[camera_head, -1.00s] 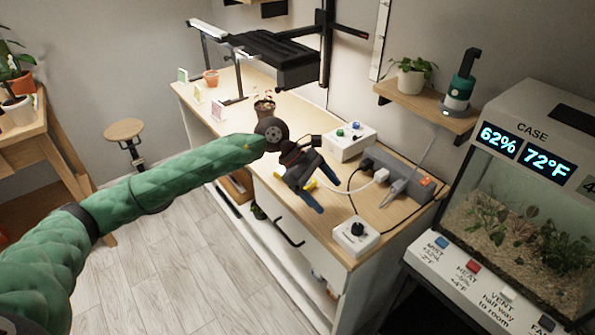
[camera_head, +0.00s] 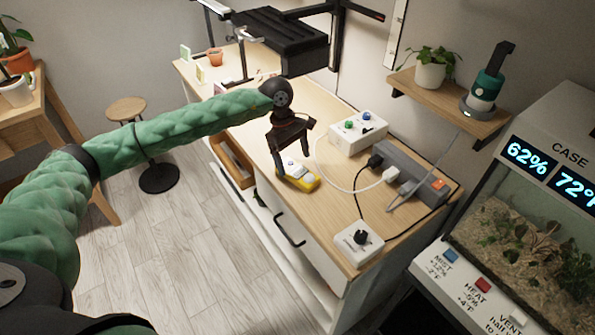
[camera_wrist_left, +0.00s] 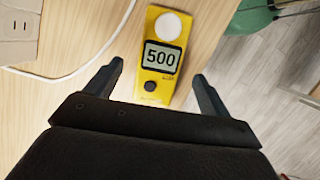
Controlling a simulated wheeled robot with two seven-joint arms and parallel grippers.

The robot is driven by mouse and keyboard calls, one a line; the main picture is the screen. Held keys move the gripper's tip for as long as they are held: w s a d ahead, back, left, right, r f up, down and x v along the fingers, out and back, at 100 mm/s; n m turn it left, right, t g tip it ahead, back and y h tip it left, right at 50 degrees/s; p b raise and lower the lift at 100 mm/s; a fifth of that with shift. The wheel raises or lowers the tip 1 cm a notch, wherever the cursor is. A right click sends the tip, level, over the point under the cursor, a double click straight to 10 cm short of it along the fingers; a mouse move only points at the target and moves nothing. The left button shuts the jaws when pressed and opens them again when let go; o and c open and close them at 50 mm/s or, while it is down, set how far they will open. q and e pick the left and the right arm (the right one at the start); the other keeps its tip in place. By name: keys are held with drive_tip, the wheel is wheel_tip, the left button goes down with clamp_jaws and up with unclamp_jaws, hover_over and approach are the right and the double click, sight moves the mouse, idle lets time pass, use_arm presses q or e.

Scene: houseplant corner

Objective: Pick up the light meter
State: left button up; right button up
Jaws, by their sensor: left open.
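The light meter (camera_head: 300,177) is a yellow handheld device lying flat on the wooden bench top near its front edge. In the left wrist view the light meter (camera_wrist_left: 161,55) shows a white round sensor, a display reading 500 and a dark button. My left gripper (camera_head: 293,165) is open and points down just above the meter. In the left wrist view its two fingers (camera_wrist_left: 152,85) stand apart, one on each side of the meter's lower end, with nothing between them gripped. My right gripper is not in view.
A white box with green and blue knobs (camera_head: 358,133) and a grey power strip (camera_head: 412,172) with cables stand behind the meter. A white box with a black knob (camera_head: 359,242) sits at the right bench end. The glass case (camera_head: 535,185) stands further right.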

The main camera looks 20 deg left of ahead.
sight(297, 171)
use_arm(q)
drive_tip(key=shift+s+d+f+p, duration=0.15)
drive_tip(key=shift+d+f+p, duration=0.15)
drive_tip(key=shift+f, duration=0.1)
drive_tip(key=shift+x, duration=1.05)
drive_tip(key=shift+f, duration=0.25)
drive_tip(key=c, duration=1.2)
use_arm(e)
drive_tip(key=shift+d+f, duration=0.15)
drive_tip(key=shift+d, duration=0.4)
use_arm(q)
drive_tip(key=shift+o, duration=0.2)
drive_tip(key=shift+r, duration=0.15)
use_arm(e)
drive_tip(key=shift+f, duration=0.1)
